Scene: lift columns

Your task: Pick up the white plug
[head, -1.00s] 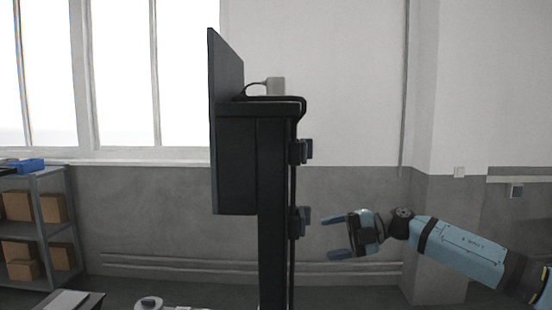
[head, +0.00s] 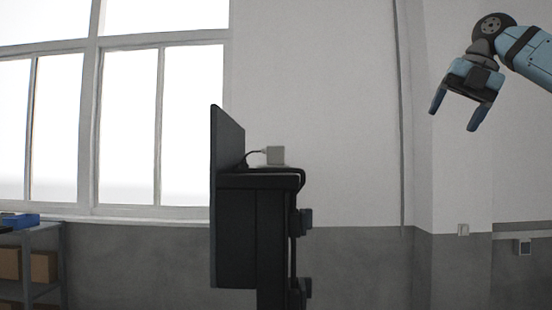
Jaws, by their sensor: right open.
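The white plug (head: 275,155) looks like a small pale box. It sits on the top of the black column (head: 262,181), and a dark cable runs from its left side toward the black panel (head: 228,190). My right gripper (head: 453,118) is at the upper right, well to the right of the plug and higher in the picture. Its two blue fingers point down and are apart, with nothing between them. My left gripper is not in view.
Dark brackets (head: 305,222) stick out on the right side of the column. A shelf with boxes (head: 42,266) stands at the far left below the windows. The space between the column and my right gripper is clear.

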